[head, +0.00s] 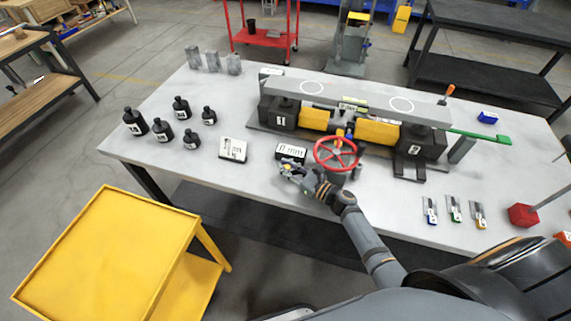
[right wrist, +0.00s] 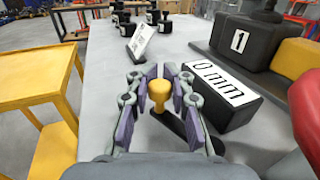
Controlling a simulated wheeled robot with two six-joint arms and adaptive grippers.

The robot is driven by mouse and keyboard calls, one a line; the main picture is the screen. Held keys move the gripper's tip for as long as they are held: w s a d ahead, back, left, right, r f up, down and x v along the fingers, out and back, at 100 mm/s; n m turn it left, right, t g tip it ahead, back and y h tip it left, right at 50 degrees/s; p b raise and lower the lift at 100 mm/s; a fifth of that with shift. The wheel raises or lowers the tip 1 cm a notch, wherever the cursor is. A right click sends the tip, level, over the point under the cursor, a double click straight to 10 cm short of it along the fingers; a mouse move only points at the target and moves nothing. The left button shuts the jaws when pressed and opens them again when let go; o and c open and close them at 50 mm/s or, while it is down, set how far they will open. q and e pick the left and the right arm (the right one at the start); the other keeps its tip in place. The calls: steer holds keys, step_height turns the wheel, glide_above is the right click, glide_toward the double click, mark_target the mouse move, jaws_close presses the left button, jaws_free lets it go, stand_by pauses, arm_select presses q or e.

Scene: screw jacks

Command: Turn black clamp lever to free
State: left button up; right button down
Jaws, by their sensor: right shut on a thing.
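The black clamp lever (right wrist: 188,128) lies low over the table in the right wrist view, running from a yellow knob (right wrist: 160,91) toward the lower right. My right gripper (right wrist: 160,88) is shut on the yellow knob, with one finger on each side of it. In the head view my right gripper (head: 289,168) is at the table's front edge, left of the red handwheel (head: 336,153), and largely covers the lever. The lever's pivot is hidden. My left gripper is not in view.
A black block marked 0 mm (right wrist: 224,92) stands close right of the gripper. The jack assembly with its long grey beam (head: 350,100) is behind. Black bottles (head: 135,121) and a white card (head: 233,149) are to the left. A yellow cart (head: 110,250) stands before the table.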

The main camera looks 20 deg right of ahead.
steer(key=c, duration=1.2)
jaws_free()
steer(key=shift+s+d, duration=0.1)
steer(key=shift+d, duration=0.1)
steer(key=v, duration=1.2)
steer(key=shift+c, duration=0.4)
